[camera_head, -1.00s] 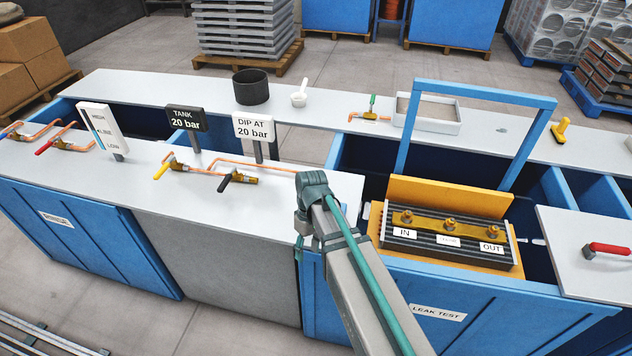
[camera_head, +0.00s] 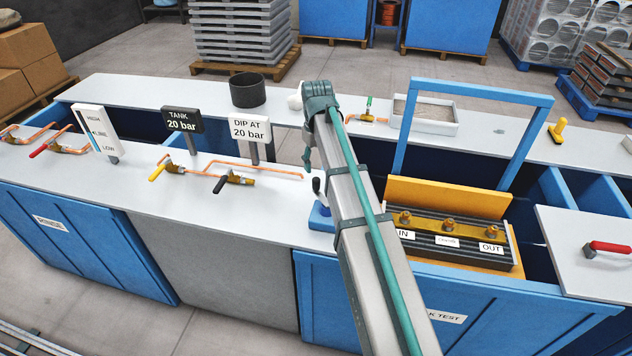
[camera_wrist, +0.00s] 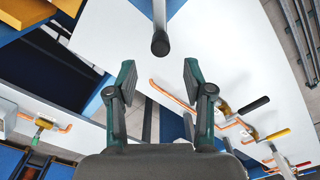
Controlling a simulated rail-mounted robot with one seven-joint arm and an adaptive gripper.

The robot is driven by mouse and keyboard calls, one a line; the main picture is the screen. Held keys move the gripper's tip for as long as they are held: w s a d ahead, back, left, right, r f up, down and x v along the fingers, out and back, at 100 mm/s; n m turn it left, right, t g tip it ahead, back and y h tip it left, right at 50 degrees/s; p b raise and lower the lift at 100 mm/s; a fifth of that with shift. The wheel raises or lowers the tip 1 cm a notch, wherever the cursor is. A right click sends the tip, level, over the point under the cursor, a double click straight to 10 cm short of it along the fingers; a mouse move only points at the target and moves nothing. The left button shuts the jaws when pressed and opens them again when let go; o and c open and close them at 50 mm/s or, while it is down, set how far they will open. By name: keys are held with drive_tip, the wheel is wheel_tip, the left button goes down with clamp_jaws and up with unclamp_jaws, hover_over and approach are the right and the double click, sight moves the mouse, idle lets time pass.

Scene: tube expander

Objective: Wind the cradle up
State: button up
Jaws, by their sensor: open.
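A small crank with a dark knob (camera_head: 316,186) and a blue base (camera_head: 320,218) stands on the near bench, partly hidden by my arm. In the wrist view the dark knob (camera_wrist: 160,43) on its grey stem lies just beyond my fingertips, near the middle between them. My gripper (camera_wrist: 158,80) is open with nothing between its fingers; in the head view only a bit of it (camera_head: 307,160) shows beside my arm, above the crank. A dark finned block (camera_head: 470,252) with brass fittings and IN and OUT labels sits in front of a yellow plate, below the blue frame (camera_head: 480,90).
A red handle (camera_head: 607,247) lies on the right-hand panel. A black pot (camera_head: 248,90) stands on the far bench.

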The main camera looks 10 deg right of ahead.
sight(317, 179)
wheel_tip(317, 179, down, 8)
drive_tip(key=shift+f+p, duration=0.2)
drive_tip(key=shift+p, duration=0.75)
drive_tip(key=shift+c, duration=0.4)
clamp_jaws()
